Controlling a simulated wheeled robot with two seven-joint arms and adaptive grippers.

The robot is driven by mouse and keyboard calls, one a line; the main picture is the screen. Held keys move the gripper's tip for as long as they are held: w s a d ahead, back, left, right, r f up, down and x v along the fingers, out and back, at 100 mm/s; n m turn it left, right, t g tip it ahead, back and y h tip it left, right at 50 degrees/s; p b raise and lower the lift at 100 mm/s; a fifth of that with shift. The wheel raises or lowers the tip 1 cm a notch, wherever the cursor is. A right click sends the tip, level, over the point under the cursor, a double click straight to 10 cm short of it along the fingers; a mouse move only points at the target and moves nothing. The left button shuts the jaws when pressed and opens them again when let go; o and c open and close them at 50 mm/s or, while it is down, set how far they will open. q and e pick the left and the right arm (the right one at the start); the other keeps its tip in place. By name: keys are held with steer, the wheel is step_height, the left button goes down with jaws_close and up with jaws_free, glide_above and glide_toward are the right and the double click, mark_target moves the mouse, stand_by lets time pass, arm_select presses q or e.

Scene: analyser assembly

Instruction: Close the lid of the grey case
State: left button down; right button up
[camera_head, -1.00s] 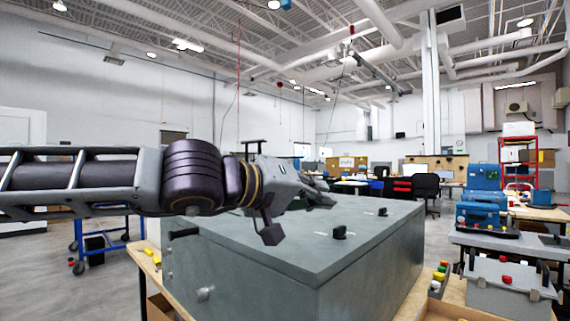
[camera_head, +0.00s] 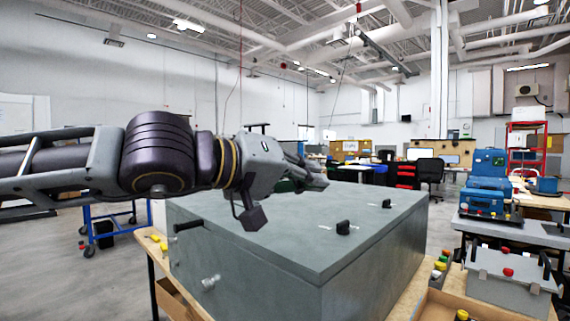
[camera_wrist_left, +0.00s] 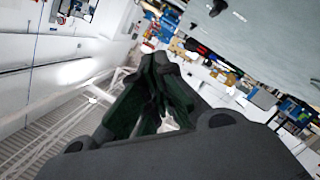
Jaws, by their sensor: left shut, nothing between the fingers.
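The large grey case (camera_head: 240,277) stands on a wooden table in the head view. Its flat grey lid (camera_head: 290,235) lies level across the top and looks shut at the near edges. The far-left part is hidden behind my arm. My left gripper (camera_head: 318,181) is shut and empty, over the far part of the lid. I cannot tell whether it touches the lid. The left wrist view shows the closed dark fingers (camera_wrist_left: 158,72) and a grey case surface (camera_wrist_left: 275,35) at upper right. My right gripper is not in view.
Black knobs (camera_head: 343,228) stand on the lid. A black handle (camera_head: 188,225) and a round metal fitting (camera_head: 211,282) stick out of the case's left side. Small coloured parts (camera_head: 440,265) lie right of the case. A smaller grey box (camera_head: 508,290) stands farther right.

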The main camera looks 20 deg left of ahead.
arm_select(q)
steer(key=d+v, duration=0.1)
steer(key=v, duration=0.5)
steer(key=shift+s+r+p, duration=0.2)
steer(key=shift+s+p, duration=0.05)
steer(key=shift+p, duration=0.2)
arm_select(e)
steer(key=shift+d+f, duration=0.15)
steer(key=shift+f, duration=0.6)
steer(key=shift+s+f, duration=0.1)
